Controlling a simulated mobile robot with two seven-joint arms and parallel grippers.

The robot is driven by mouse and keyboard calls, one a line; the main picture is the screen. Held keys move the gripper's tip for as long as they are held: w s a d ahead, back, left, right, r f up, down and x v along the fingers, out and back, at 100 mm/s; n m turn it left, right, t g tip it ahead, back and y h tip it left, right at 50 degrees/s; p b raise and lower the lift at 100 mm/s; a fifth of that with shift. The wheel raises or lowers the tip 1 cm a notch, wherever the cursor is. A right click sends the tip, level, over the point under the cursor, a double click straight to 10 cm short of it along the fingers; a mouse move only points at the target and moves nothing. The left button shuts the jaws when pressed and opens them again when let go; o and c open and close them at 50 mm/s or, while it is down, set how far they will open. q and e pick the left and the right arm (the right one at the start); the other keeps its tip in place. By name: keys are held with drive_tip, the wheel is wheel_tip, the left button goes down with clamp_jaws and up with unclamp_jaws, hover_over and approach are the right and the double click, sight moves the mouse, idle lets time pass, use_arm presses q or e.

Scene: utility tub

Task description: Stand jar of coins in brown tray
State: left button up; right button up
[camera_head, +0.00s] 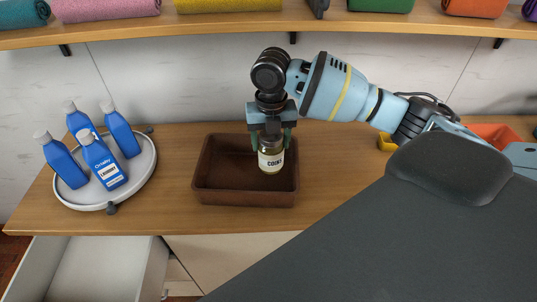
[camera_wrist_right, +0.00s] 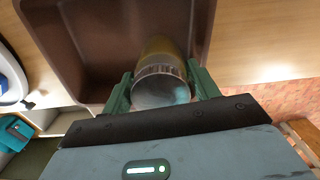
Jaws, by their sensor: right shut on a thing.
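The jar of coins (camera_head: 270,158), a glass jar with a white label reading "COINS", is upright in my right gripper (camera_head: 271,141). The gripper points down and is shut on the jar's upper part. The brown tray (camera_head: 243,197) is on the wooden counter, and the jar is over or inside its right half. I cannot tell whether the jar's base touches the tray floor. In the right wrist view the jar's lid (camera_wrist_right: 161,88) is between the green fingers (camera_wrist_right: 160,90), with the tray (camera_wrist_right: 95,50) beyond it. My left gripper is not in view.
A round white tray (camera_head: 146,180) with several blue bottles (camera_head: 104,163) stands at the left of the counter. A shelf with rolled towels (camera_head: 230,5) runs along the top. An orange bin (camera_head: 497,132) and a small yellow thing (camera_head: 386,141) are at right. An open drawer (camera_head: 105,270) is below left.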

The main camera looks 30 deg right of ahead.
drive_tip(key=shift+f, duration=2.35)
drive_tip(key=shift+f, duration=0.1)
drive_tip(key=o, duration=1.4)
drive_tip(key=shift+f, duration=0.15)
wheel_tip(320, 180, up, 12)
drive_tip(key=shift+r, duration=0.15)
